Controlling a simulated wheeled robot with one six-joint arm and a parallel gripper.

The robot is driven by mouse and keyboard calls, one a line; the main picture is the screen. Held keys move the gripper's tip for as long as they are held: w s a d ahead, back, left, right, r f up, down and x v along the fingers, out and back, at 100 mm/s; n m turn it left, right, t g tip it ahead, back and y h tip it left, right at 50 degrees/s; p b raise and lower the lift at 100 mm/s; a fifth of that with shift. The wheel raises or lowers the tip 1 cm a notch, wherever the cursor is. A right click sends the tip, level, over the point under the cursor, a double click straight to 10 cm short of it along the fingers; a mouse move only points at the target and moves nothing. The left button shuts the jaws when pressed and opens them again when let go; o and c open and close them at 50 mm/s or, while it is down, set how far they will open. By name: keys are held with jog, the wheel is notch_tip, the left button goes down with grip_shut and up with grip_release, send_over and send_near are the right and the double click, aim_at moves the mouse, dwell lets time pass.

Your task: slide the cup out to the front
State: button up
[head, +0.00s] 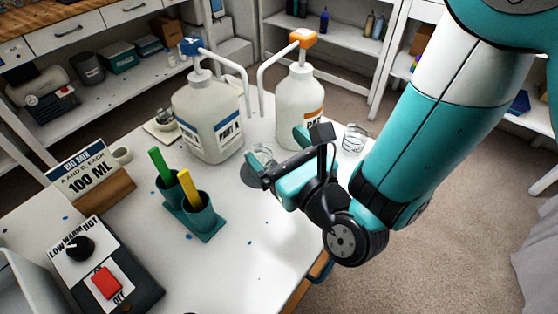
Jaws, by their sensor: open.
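A clear cup (263,154) stands in front of the two jugs, at a dark round pad (253,178). My gripper (268,177) is open and reaches in from the right, low over the table, with its fingers close to this cup. The fingers hide the cup's lower part, and I cannot tell whether the cup is between them or touching them. A second clear cup (354,138) stands to the right, behind my gripper near the table's right edge.
A blue-topped pump jug (208,120) and an orange-topped pump jug (299,105) stand close behind the cup. A teal holder (203,226) with green and yellow sticks stands left of my gripper. A control panel (100,270) lies front left. The table (255,265) is clear at the front.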

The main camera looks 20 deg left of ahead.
dwell(0.3)
send_near(266, 165)
jog(key=x, duration=0.5)
jog(key=shift+a+f, duration=0.1)
jog(key=shift+f, duration=0.05)
jog(key=p+x, duration=0.1)
jog(key=x, duration=0.1)
jog(key=p+x, duration=0.1)
jog(key=x, duration=0.1)
jog(key=p+x, duration=0.1)
jog(key=x, duration=0.1)
jog(key=shift+w+r, duration=0.15)
jog(key=shift+r, duration=0.25)
jog(key=shift+w+a+f+p, duration=0.2)
jog(key=shift+w+a+p, duration=0.1)
jog(key=shift+w+a, duration=0.25)
jog(key=shift+s, duration=0.1)
jog(key=c, duration=0.9)
